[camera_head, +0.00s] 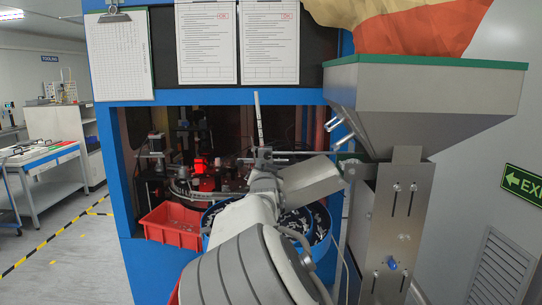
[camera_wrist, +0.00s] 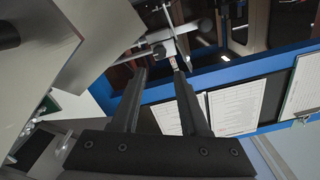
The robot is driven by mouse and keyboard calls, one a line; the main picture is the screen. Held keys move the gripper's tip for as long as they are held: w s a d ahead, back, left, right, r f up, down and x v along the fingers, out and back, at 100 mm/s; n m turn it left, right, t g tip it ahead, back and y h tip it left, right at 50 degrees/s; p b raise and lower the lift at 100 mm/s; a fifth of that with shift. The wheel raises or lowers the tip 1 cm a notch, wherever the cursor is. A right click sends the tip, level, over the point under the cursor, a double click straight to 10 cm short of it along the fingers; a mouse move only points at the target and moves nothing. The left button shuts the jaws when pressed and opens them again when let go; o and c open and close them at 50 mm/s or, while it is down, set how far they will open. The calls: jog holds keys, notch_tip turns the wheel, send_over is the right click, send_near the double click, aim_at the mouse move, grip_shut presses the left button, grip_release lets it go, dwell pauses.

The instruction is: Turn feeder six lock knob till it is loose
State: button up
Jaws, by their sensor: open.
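A blue knob (camera_head: 392,263) shows low on the slotted steel bracket (camera_head: 400,225) under the hopper at the right. I cannot tell from any label whether it is feeder six's lock knob. In the wrist view my gripper (camera_wrist: 160,74) is open, with nothing between its two dark fingers. Beyond the fingertips are a metal rod with a small round fitting (camera_wrist: 159,50) and a small red and white piece (camera_wrist: 173,60). They look apart from the fingers. In the head view my arm reaches toward the blue machine frame, and my fingers cannot be made out there.
The steel hopper (camera_head: 420,105) with a green rim overhangs the right side. A blue bowl of parts (camera_head: 322,258) sits partly behind my arm. A red bin (camera_head: 172,226) stands left, below a red-lit mechanism (camera_head: 200,165). Paper sheets hang on the machine (camera_head: 207,40). Open floor lies far left.

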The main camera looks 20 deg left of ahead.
aim_at(268, 156)
jog(key=p+x, duration=0.2)
jog(key=x, duration=0.5)
jog(key=shift+w+r, duration=0.1)
jog(key=shift+w, duration=0.3)
jog(key=shift+p+x, duration=0.6)
jog(key=shift+x, duration=0.45)
grip_shut()
